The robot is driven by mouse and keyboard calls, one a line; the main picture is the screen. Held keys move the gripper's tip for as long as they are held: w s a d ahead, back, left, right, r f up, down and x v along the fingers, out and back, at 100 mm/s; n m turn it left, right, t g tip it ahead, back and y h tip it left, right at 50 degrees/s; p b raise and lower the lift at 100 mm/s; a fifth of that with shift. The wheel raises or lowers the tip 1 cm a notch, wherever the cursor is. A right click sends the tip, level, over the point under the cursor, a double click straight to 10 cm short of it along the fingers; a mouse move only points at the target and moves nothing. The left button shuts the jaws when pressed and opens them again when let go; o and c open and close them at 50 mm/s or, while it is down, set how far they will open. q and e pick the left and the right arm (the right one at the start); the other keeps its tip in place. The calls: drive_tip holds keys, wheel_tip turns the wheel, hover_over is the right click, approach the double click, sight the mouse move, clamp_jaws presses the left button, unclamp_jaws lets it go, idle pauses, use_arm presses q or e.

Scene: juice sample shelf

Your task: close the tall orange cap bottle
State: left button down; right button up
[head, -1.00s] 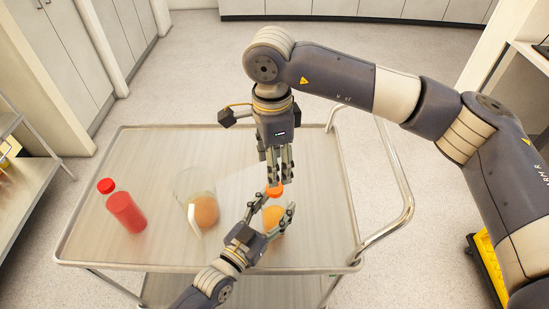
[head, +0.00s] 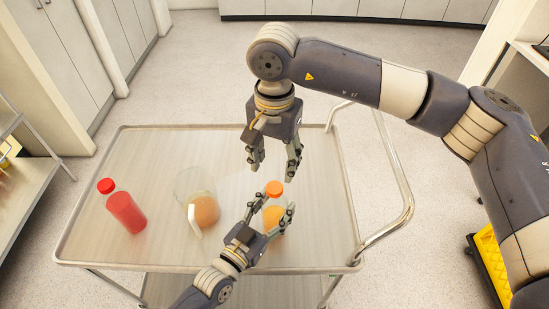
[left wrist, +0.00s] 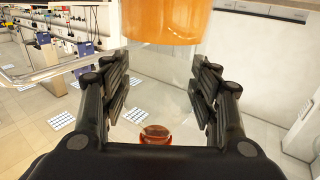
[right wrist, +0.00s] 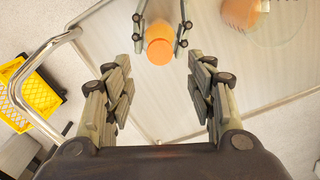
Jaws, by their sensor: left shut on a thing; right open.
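The tall bottle with orange juice (head: 272,217) stands upright near the cart's front right. Its orange cap (head: 274,188) sits on top of the neck; whether it is fully tight cannot be told. My left gripper (head: 275,207) is shut around the bottle's upper body, below the cap. In the left wrist view the juice (left wrist: 165,20) fills the top edge and the cap (left wrist: 155,134) shows low between the fingers. My right gripper (head: 273,166) is open and empty just above the cap, fingers pointing down. The cap also shows beyond its fingers in the right wrist view (right wrist: 160,51).
The metal cart (head: 160,148) has a raised rim and a handle on the right. Its back area is clear.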

sight(274, 187)
drive_tip(key=shift+f, duration=4)
drive_tip(key=c, duration=1.1)
drive_tip(key=m, duration=1.1)
drive_tip(key=shift+m, duration=0.3)
drive_tip(key=m, duration=1.3)
drive_tip(key=o, duration=1.2)
